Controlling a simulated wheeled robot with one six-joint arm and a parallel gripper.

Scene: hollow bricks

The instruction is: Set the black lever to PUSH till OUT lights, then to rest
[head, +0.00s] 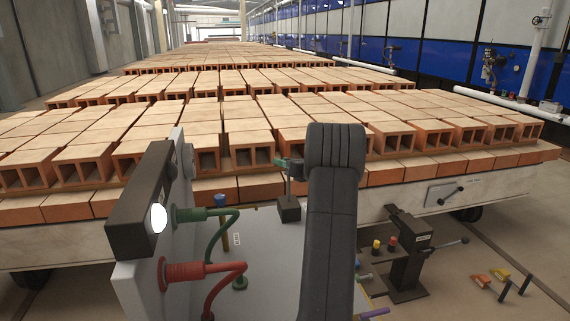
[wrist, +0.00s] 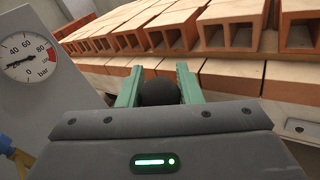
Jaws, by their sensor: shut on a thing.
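My gripper (head: 287,164) is shut on the black lever's round knob. In the wrist view the dark knob (wrist: 158,92) sits between the two green fingers of my gripper (wrist: 158,84). In the head view the lever's black base block (head: 289,211) stands on the grey console top, below my fingers; my arm covers the area to its right. A dark box on the console's left panel carries a round lamp (head: 159,218) that glows white. No PUSH or OUT lettering is readable, so I cannot tell the lever's position by label.
A green hose (head: 222,232) and a red hose (head: 226,284) loop left of the lever. A pressure gauge (wrist: 28,62) shows in the wrist view. Hollow bricks (head: 205,132) fill the car behind. Another black lever unit (head: 408,255) stands at right.

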